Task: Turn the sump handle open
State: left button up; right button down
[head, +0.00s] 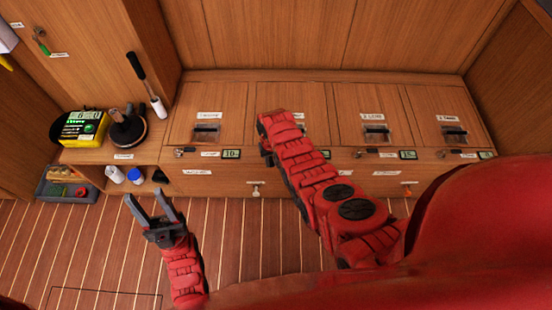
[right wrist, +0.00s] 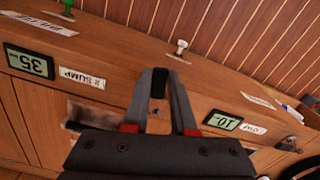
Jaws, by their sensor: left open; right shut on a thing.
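The sump handle (right wrist: 159,84) shows in the right wrist view only as a dark grip between my right fingertips; the rest of it is hidden. My right gripper (right wrist: 160,98) is shut on it, beside the "2 SUMP" label (right wrist: 82,77) and the display (right wrist: 29,62) reading 35. In the head view my right arm hides this handle, and its fingertips are hidden too. My left gripper (head: 152,208) is open and empty over the striped floor, apart from the cabinet.
Other levers sit on the cabinet front at the left (head: 185,151) and right (head: 360,153). A second display (right wrist: 222,120) reads 10. A white knob (right wrist: 181,47) is near my right gripper.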

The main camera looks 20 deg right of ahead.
jog(key=shift+w+a+m, duration=0.1)
jog(key=shift+a+m, duration=0.9)
jog(key=shift+m, duration=0.6)
jog(key=c, duration=0.7)
grip_release()
jog(key=shift+r, duration=0.1)
notch_tip(320, 180, up, 17)
jog(key=p, duration=0.3)
jog(key=shift+r, duration=0.15)
